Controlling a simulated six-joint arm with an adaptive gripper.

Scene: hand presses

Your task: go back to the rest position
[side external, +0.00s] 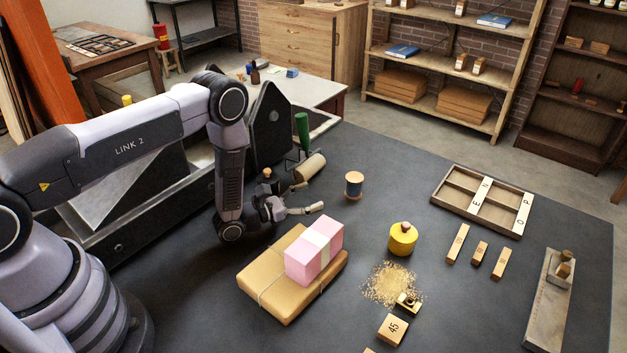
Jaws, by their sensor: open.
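My gripper (312,209) hangs low over the dark table (450,290), at the end of my bent arm. Its fingers point to the right. It is open, and nothing shows between the fingers. Just in front of it lies a brown paper parcel (262,285) tied with string. A pink block (328,232) with a pale band rests on the parcel. I cannot tell how far the gripper is above the table.
Behind the gripper are a cream roller (310,168) and a green-handled tool (302,128). A blue spool (353,186), yellow pot (402,240), sawdust (386,284), "45" block (393,330), letter tray (450,178) and metal plane-like piece (545,305) stand rightward. Bare table lies between them.

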